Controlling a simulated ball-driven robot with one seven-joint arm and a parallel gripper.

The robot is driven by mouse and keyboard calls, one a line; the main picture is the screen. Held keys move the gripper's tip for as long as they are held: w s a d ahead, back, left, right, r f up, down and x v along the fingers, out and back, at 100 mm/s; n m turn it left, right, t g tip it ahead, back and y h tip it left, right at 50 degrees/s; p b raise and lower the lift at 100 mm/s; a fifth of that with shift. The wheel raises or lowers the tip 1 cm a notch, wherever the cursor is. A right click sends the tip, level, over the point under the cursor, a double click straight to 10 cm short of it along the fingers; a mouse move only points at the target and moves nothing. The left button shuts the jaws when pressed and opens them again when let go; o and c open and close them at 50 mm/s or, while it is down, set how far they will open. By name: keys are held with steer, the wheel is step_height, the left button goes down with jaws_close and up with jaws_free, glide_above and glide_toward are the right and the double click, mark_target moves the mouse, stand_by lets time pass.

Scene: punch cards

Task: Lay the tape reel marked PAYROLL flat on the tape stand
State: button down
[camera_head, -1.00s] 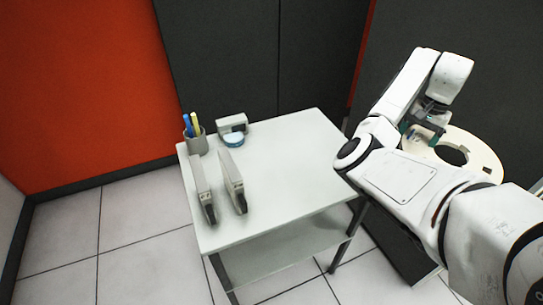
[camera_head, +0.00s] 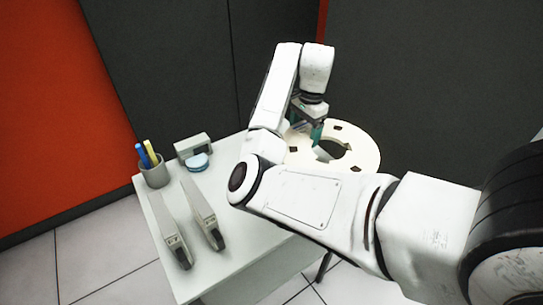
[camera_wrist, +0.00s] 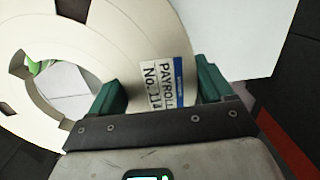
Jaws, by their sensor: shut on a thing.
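The tape reel (camera_head: 362,152) is a large cream disc with a wide centre hole and dark notches. The wrist view shows its label (camera_wrist: 160,82), reading PAYROLL, with a blue strip. My gripper (camera_head: 305,130) has its teal fingers shut on the reel's rim, one on each side of the label in the wrist view (camera_wrist: 160,92). The reel looks roughly level in the head view. The white stand top (camera_head: 216,188) lies left of and behind my arm. The reel overlaps its far right part in the picture; my arm hides much of that area.
Dark panels rise behind the stand.

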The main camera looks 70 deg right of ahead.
steer(key=w+f, duration=0.3)
steer(key=w, duration=0.1)
steer(key=w+f+b, duration=0.1)
steer(key=w+f, duration=0.3)
steer(key=shift+a, duration=0.1)
steer(key=shift+w+f, duration=0.15)
steer(key=shift+f, duration=1.6)
steer(key=shift+f, duration=0.6)
steer(key=shift+c, duration=1.4)
jaws_free()
steer(key=shift+f, duration=0.1)
steer(key=shift+o, duration=1.4)
steer(key=shift+f, duration=0.1)
steer(key=shift+s+a, duration=0.1)
steer(key=shift+s, duration=0.1)
steer(key=shift+f, duration=0.1)
step_height(320, 180, up, 14)
steer(key=shift+s+d, duration=0.2)
steer(key=shift+d, duration=0.05)
